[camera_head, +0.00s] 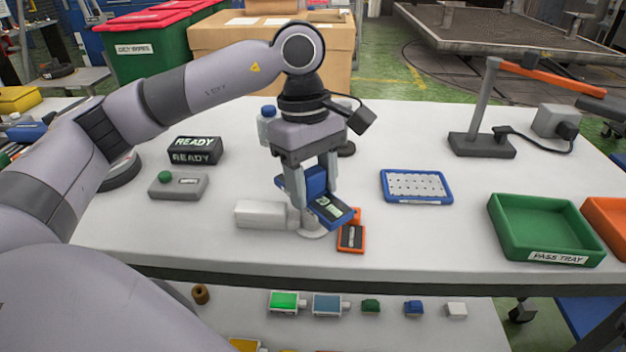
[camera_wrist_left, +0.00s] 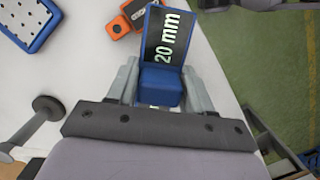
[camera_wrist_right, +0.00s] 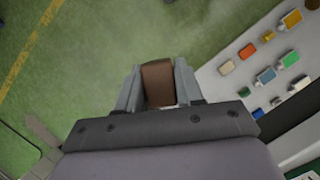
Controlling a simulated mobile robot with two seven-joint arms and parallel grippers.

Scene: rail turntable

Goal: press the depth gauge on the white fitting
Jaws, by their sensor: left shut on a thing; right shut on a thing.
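My left gripper (camera_head: 309,184) is shut on the blue depth gauge (camera_head: 327,210), above the middle of the white table. The gauge's display reads 20 mm in the left wrist view (camera_wrist_left: 168,40). Just below and behind the gauge is a pale round base (camera_head: 311,233), beside a white block (camera_head: 260,214). These look like the white fitting and its holder, but the gauge covers their joint, so I cannot tell whether it touches. My right gripper (camera_wrist_right: 158,88) is shut on a brown block (camera_wrist_right: 158,80), over the green floor and outside the head view.
An orange device (camera_head: 351,237) lies just right of the gauge. A blue dotted tray (camera_head: 416,186), a green pass tray (camera_head: 545,228) and a lamp-like stand (camera_head: 482,144) are to the right. A green-button box (camera_head: 179,186) and a READY sign (camera_head: 195,150) are left.

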